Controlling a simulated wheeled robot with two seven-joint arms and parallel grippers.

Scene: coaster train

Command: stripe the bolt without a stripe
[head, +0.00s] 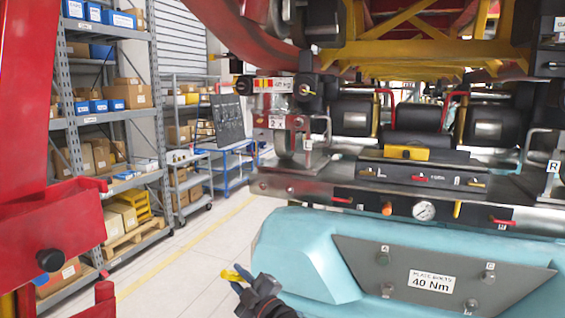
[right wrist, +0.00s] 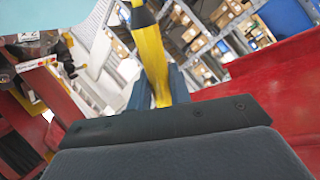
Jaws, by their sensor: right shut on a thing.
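A grey plate (head: 350,258) on the light-blue coaster body carries several bolts and a white 40 Nm label (head: 432,281). One bolt (head: 384,258) is at the upper left under an A tag, and another (head: 487,276) is at the right under a C tag. Two lower bolts (head: 387,290) (head: 471,305) sit near the plate's bottom edge. Stripes on them are too small to make out. My right gripper (head: 243,279) is left of the plate, apart from it, shut on a yellow marker (right wrist: 152,55) with a dark end. My left gripper is not in view.
A red structure (head: 60,215) stands close on the left. Shelves (head: 110,120) with boxes and a blue cart (head: 228,165) are behind. Above the blue body are a pressure gauge (head: 424,211) and levers. Open floor (head: 190,260) lies left of the body.

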